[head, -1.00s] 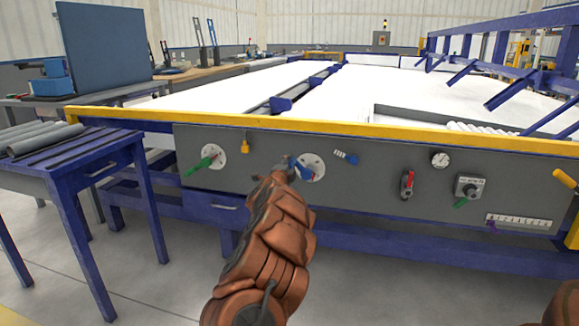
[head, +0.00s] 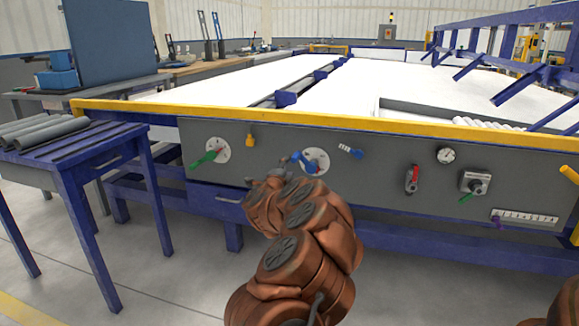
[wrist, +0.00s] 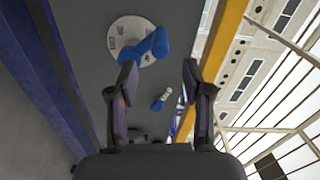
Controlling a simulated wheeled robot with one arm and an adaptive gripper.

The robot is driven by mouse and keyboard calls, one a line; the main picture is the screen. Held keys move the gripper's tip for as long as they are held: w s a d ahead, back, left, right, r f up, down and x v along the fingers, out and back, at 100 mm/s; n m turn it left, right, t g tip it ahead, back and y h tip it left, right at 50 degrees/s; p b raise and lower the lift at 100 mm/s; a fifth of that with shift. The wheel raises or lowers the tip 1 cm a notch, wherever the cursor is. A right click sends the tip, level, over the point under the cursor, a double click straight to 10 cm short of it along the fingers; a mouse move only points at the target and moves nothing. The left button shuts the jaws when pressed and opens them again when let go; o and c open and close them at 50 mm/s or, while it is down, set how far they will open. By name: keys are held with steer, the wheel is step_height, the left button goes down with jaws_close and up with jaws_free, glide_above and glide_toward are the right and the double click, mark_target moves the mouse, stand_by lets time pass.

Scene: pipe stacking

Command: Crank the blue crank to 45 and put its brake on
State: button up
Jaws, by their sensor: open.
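The blue crank (head: 304,162) sits on a white round dial (head: 320,156) on the grey front panel. Its handle points to the left of the dial in the head view. The crank also shows in the wrist view (wrist: 152,44), close to the tip of the left finger; I cannot tell if they touch. The blue brake lever with a white striped part (head: 351,152) is right of the dial, and in the wrist view (wrist: 160,100) it shows between the fingers. My gripper (wrist: 160,72) is open and empty. In the head view it is below left of the dial, partly hidden by my arm.
A green crank (head: 205,159) and a yellow lever (head: 250,140) are left on the panel. A red lever (head: 412,178), gauge (head: 445,155) and purple slider (head: 498,222) are right. A yellow rail (head: 330,120) runs above the panel. A blue table (head: 95,160) with pipes stands left.

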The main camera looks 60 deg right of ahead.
steer(key=v, duration=0.3)
steer(key=shift+a, duration=0.25)
steer(key=shift+s, duration=0.1)
steer(key=shift+c, duration=0.4)
